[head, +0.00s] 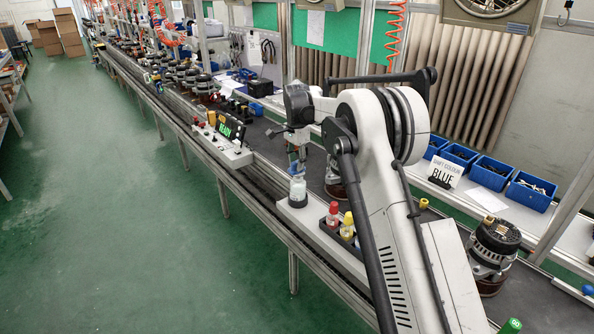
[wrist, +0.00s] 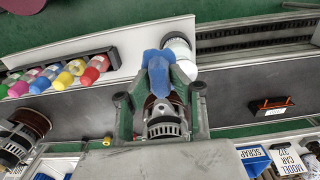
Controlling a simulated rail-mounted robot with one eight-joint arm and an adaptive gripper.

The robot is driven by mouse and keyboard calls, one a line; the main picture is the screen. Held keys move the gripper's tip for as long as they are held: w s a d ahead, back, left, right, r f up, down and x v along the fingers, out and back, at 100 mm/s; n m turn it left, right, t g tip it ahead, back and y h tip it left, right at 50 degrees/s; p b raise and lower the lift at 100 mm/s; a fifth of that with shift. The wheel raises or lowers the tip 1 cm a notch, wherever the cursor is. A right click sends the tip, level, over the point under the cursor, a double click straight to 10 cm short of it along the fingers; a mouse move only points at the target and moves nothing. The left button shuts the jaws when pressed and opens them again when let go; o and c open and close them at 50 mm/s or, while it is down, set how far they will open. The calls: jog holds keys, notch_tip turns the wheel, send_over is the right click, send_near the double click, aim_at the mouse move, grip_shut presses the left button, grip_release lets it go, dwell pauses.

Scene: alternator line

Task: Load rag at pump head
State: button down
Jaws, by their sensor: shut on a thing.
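A blue rag (wrist: 157,72) is in my gripper (wrist: 160,94), bunched between the two fingertips in the wrist view. In the head view the rag (head: 294,168) hangs under my gripper (head: 297,152), just above a pale bottle-like container (head: 298,190), which I take to be the pump. In the wrist view the pump's white round body (wrist: 181,54) is right beside the rag, and the rag partly covers it. I cannot tell whether the rag touches the pump head.
Bottles with red (head: 333,209) and yellow (head: 347,220) caps stand in a dark rack near the pump. An alternator (head: 493,250) sits at the right. A lit display (head: 228,127) stands farther along the line. Blue bins (head: 490,172) line the back shelf.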

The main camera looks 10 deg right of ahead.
jog(key=w+d+r+p, duration=0.1)
jog(key=w+r+p, duration=0.2)
jog(key=w+p, duration=0.15)
jog(key=shift+d+f+b, duration=0.1)
jog(key=shift+f+b, duration=1.2)
jog(key=shift+f, duration=1.65)
jog(key=shift+f+b, duration=0.7)
jog(key=shift+f, duration=0.35)
jog(key=shift+r, duration=0.15)
jog(key=shift+r+p, duration=1)
jog(key=shift+r, duration=2.45)
jog(key=shift+f, duration=0.15)
